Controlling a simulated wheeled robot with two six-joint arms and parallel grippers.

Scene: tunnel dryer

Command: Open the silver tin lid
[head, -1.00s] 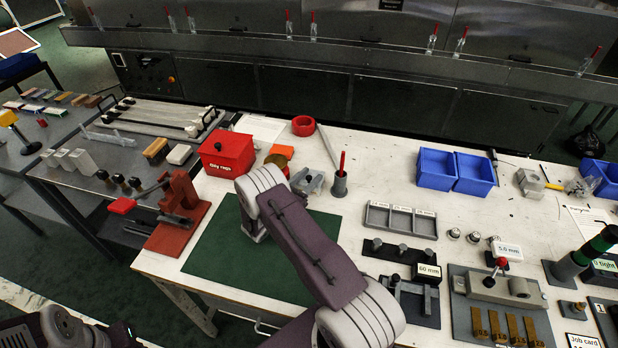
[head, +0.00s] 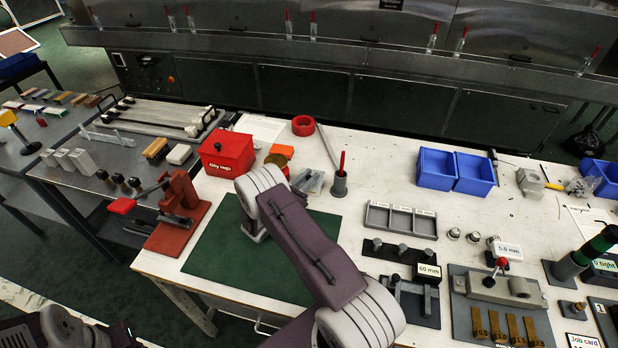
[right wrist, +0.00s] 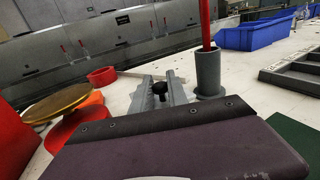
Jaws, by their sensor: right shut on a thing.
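My right gripper (head: 309,182) reaches the back of the white bench, just right of the red rags can. In the right wrist view its two grey fingers (right wrist: 160,92) are shut on a small black knob (right wrist: 160,86), which stands up between them. The knob appears to belong to the silver tin lid. The lid and tin under the fingers are mostly hidden, so I cannot tell whether the lid sits on the tin or is raised. My left gripper is out of view; only part of my left arm shows at the lower left.
A grey cup with a red handle (head: 339,185) stands close right of the gripper. The red rags can (head: 227,154) and an orange-and-gold round item (head: 280,153) are to its left. A red ring (head: 303,125) lies behind. A green mat (head: 215,255) lies in front.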

